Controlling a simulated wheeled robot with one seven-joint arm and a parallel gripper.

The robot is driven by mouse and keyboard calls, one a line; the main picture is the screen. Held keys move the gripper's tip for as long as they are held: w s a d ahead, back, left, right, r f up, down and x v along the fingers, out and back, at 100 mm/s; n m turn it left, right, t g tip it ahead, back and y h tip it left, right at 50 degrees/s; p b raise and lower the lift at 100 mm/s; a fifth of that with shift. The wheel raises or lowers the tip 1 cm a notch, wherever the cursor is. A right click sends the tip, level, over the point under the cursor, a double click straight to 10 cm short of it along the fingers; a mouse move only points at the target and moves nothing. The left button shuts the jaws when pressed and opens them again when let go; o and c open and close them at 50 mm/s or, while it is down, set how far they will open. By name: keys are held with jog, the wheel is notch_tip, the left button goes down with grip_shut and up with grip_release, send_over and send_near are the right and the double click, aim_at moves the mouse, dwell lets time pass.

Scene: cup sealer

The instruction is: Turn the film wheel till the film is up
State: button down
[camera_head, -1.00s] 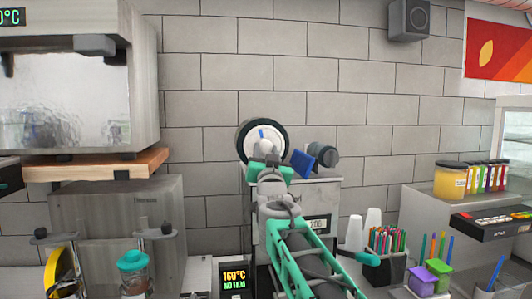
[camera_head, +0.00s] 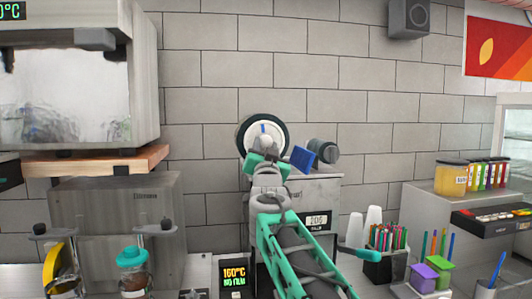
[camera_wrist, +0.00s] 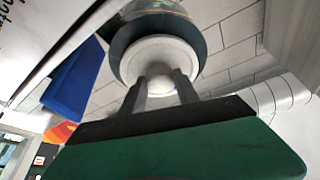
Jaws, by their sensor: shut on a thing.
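The film wheel (camera_head: 273,132) is a white disc with a dark rim and a small blue mark, on top of the grey sealer (camera_head: 325,190) against the wall. It shows close up in the wrist view (camera_wrist: 132,62). A pale round knob (camera_wrist: 160,86) sticks out from its face. My gripper (camera_head: 266,150) is in front of the wheel. In the wrist view its two dark fingers (camera_wrist: 161,84) are shut on the knob, one on each side. The display (camera_head: 234,274) below reads 160°C and NO FILM. My arm hides much of the sealer's front.
A blue plate (camera_head: 302,159) and a dark roller (camera_head: 323,150) sit just right of the wheel. White cups (camera_head: 366,226) and a holder of coloured straws (camera_head: 386,240) stand to the right. A jar with a teal lid (camera_head: 132,262) stands at the lower left.

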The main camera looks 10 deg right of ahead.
jog(key=c, duration=0.9)
grip_release()
jog(key=b+v, duration=0.4)
jog(key=v, duration=0.4)
jog(key=shift+w, duration=0.1)
